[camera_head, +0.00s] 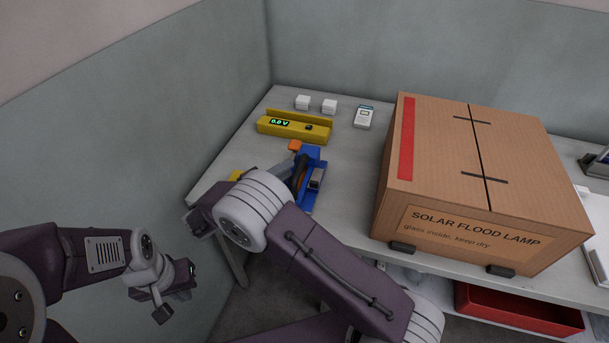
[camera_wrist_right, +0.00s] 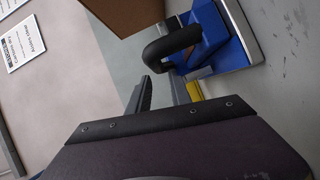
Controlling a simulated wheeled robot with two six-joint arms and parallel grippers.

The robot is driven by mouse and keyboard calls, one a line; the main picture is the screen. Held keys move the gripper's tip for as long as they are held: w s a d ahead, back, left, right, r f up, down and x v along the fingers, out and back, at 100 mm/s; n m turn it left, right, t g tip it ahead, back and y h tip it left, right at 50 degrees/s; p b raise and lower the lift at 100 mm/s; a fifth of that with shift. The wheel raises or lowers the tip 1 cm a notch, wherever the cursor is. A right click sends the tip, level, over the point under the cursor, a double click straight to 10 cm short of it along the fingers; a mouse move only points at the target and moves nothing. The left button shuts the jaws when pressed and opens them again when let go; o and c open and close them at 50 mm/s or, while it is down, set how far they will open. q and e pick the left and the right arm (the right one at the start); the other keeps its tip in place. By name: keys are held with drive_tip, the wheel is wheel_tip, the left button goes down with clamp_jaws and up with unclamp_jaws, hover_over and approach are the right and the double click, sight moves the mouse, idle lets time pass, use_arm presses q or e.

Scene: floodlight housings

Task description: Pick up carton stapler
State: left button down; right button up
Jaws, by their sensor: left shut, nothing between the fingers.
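A blue tool (camera_head: 310,178) with an orange end and a dark curved part lies on the table, left of the large carton; I take it to be the carton stapler. My right forearm hides its near end. In the right wrist view a blue body (camera_wrist_right: 222,40) with a black arched handle and a metal plate shows just beyond the fingers. My left gripper (camera_head: 172,295) is shut and empty, low at the left, away from the table.
A large solar flood lamp carton (camera_head: 480,150) fills the table's right part. A yellow meter (camera_head: 293,127), two white blocks (camera_head: 329,106) and a small white device (camera_head: 364,117) lie behind the blue tool. A red tray (camera_head: 515,312) is below. Walls stand left and behind.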

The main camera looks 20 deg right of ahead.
drive_tip(key=x, duration=0.5)
drive_tip(key=shift+d+r, duration=0.1)
clamp_jaws()
drive_tip(key=shift+s, duration=0.1)
idle(1.0)
drive_tip(key=shift+r, duration=0.15)
